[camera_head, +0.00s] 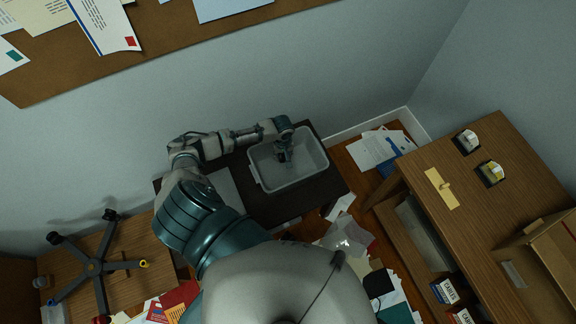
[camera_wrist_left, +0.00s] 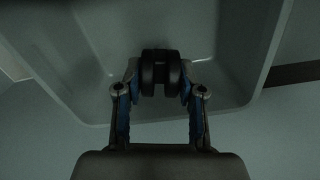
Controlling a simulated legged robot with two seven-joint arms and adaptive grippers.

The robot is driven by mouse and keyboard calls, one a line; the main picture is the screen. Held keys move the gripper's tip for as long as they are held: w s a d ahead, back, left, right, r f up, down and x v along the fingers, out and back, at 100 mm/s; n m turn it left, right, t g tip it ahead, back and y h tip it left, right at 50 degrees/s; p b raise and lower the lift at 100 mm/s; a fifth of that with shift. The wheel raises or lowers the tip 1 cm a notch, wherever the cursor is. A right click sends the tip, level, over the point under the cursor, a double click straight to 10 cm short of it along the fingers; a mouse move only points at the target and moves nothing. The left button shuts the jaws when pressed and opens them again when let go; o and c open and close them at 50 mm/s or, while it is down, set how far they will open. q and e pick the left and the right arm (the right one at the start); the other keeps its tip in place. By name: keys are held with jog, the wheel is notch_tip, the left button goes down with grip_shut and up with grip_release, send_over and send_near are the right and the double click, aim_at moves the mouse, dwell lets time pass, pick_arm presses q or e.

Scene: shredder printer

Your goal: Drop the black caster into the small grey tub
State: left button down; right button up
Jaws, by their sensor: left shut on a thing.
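The small grey tub (camera_head: 312,158) stands on a dark surface against the wall in the head view. My left gripper (camera_head: 283,152) reaches over the tub's opening from the left. In the left wrist view the gripper (camera_wrist_left: 160,88) is shut on the black caster (camera_wrist_left: 161,68), which sits between its fingertips. The tub (camera_wrist_left: 95,60) fills the background there, with its floor and walls behind the caster. I cannot tell how far the caster is above the tub floor. My right gripper is not in view.
A wooden cabinet (camera_head: 480,205) stands at the right. A star-shaped caster base (camera_head: 95,267) lies upturned on a wooden surface at the lower left. Papers (camera_head: 375,150) lie on the floor beside the tub's stand, and more clutter the floor below it.

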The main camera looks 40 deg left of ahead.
pick_arm(q)
jog(key=c, duration=0.6)
grip_release()
notch_tip(320, 180, up, 12)
jog(key=shift+f, duration=0.1)
dwell(0.5)
